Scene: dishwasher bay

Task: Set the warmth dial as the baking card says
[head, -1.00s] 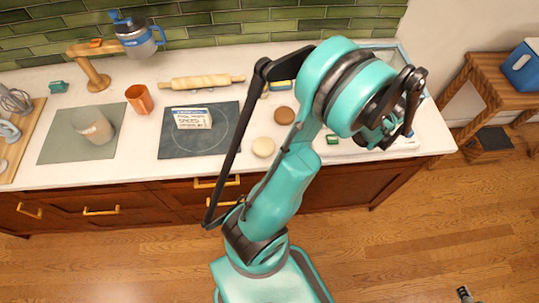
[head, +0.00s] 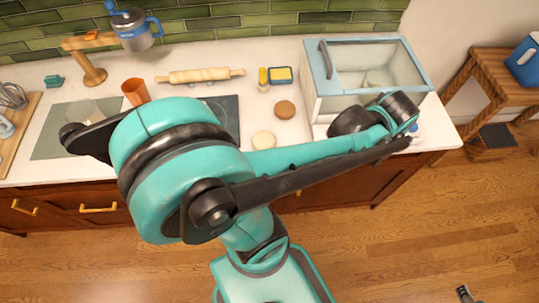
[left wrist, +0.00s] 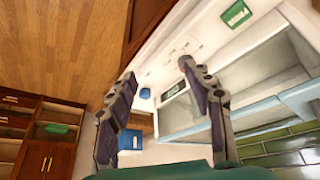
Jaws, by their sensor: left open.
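The warmer, a glass-topped box with a light blue frame (head: 318,68), stands at the right end of the counter. In the head view my arm hides the gripper. The printed white card on the dark mat (head: 232,112) is also hidden by my arm.
A wooden stand (head: 500,62) with a blue box (head: 524,62) is at the right. A green item (left wrist: 237,14) lies near the warmer.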

